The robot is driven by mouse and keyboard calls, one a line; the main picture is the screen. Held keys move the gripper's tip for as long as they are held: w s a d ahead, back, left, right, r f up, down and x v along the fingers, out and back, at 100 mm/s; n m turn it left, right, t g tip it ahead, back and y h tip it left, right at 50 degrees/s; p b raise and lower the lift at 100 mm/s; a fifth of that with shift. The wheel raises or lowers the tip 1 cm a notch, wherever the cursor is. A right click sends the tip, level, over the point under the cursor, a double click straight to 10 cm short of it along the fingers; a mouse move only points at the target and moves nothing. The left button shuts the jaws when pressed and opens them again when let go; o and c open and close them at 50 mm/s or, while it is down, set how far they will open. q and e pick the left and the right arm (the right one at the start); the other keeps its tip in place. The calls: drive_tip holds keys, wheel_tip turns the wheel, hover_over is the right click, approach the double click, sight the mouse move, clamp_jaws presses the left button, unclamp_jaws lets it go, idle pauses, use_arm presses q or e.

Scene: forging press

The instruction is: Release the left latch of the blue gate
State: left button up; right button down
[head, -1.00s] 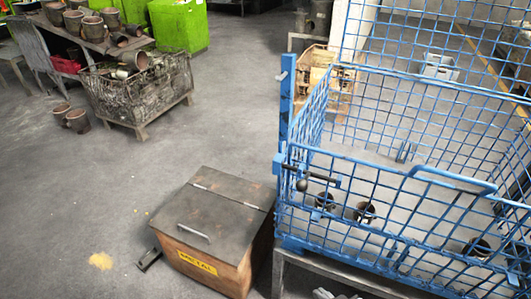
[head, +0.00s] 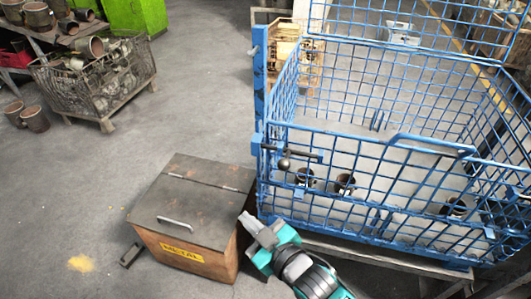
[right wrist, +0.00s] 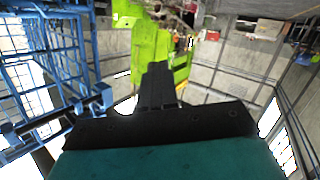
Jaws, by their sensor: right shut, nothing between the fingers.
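The blue gate (head: 385,185) is the mesh front of a blue wire cage, with a raised bar along its top. Its left latch (head: 300,153) is a dark horizontal rod with a round dark knob hanging below it, beside the left post. The latch also shows at the left of the right wrist view (right wrist: 62,116). My right gripper (head: 247,220) is shut and empty, below and left of the latch and apart from it, by the metal box. Its dark finger shows in the right wrist view (right wrist: 158,78). My left gripper is not in view.
A brown lidded box (head: 190,215) labelled METAL stands left of the cage, close to my right gripper. Several dark cylindrical parts (head: 345,184) lie in the cage. A wire basket of pots (head: 95,80) stands far left.

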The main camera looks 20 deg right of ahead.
drive_tip(key=w+a+r+n+g+y+b, duration=0.2)
drive_tip(key=a+r+n+g+y, duration=0.2)
drive_tip(key=a+r+n+y, duration=1.3)
drive_tip(key=s+a+r+n+g+h, duration=0.1)
drive_tip(key=s+a+n+g+h, duration=0.2)
drive_tip(key=n+g, duration=0.5)
drive_tip(key=s+a+n+g+b, duration=0.1)
drive_tip(key=s+a+n+g, duration=0.4)
drive_tip(key=n, duration=0.5)
drive_tip(key=s+a+r+n+g+h, duration=0.15)
drive_tip(key=a+n+g, duration=0.25)
drive_tip(key=n+g, duration=0.4)
drive_tip(key=w+d+f+n+t+h+b, duration=0.2)
drive_tip(key=w+d+f+n+t+h, duration=0.1)
drive_tip(key=d+f+n+h, duration=0.9)
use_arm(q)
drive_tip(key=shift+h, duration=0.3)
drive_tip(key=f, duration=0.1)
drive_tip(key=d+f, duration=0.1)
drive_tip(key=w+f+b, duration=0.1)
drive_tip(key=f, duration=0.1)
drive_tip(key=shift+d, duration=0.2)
use_arm(e)
drive_tip(key=w+d+r+t+h, duration=0.6)
drive_tip(key=w+d+r+h, duration=0.6)
drive_tip(key=w+d+r, duration=0.2)
drive_tip(key=shift+w+d+r+m+h, duration=0.15)
drive_tip(key=shift+w+d+m+h, duration=0.1)
drive_tip(key=shift+w+m+h, duration=0.2)
